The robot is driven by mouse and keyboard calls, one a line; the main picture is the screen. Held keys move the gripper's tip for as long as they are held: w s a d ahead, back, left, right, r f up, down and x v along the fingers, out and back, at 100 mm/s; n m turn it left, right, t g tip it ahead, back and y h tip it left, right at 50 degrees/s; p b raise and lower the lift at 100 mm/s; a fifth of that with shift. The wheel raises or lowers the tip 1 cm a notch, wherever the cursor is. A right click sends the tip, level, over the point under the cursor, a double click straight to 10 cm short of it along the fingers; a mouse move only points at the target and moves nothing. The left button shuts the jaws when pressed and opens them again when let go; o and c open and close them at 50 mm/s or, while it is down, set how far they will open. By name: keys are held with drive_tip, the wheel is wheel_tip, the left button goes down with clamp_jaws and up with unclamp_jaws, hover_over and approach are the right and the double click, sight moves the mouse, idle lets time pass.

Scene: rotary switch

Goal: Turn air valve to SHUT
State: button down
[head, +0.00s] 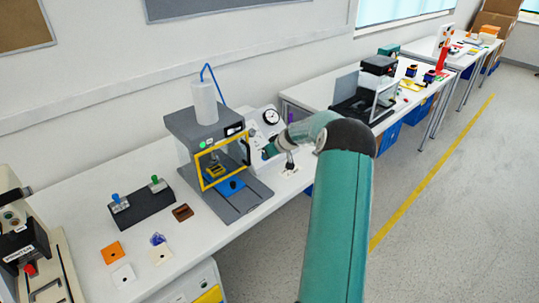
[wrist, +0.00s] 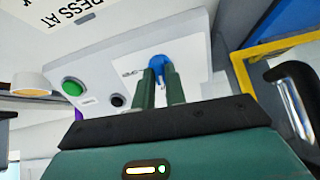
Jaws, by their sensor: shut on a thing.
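The air valve's blue knob (wrist: 158,62) sits on a pale panel (wrist: 195,60) in the wrist view. My gripper (wrist: 160,78) has its two green fingers around the knob and is shut on it. Small markings beside the knob are too small to read. In the head view my gripper (head: 267,152) is at the white panel (head: 256,165) right of the press, and the knob is hidden there behind it.
The grey press (head: 205,128) with a yellow-framed guard stands just left of the panel. In the wrist view a green button (wrist: 73,87) and a black button (wrist: 117,100) lie left of my fingers. A black handle (wrist: 292,85) is at right.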

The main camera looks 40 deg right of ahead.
drive_tip(key=shift+a+r+n, duration=0.1)
drive_tip(key=shift+n, duration=0.5)
drive_tip(key=c, duration=1.5)
unclamp_jaws()
drive_tip(key=shift+o, duration=0.3)
drive_tip(key=shift+s, duration=0.1)
drive_tip(key=v, duration=1.3)
drive_tip(key=shift+s+r, duration=0.15)
drive_tip(key=shift+r, duration=0.1)
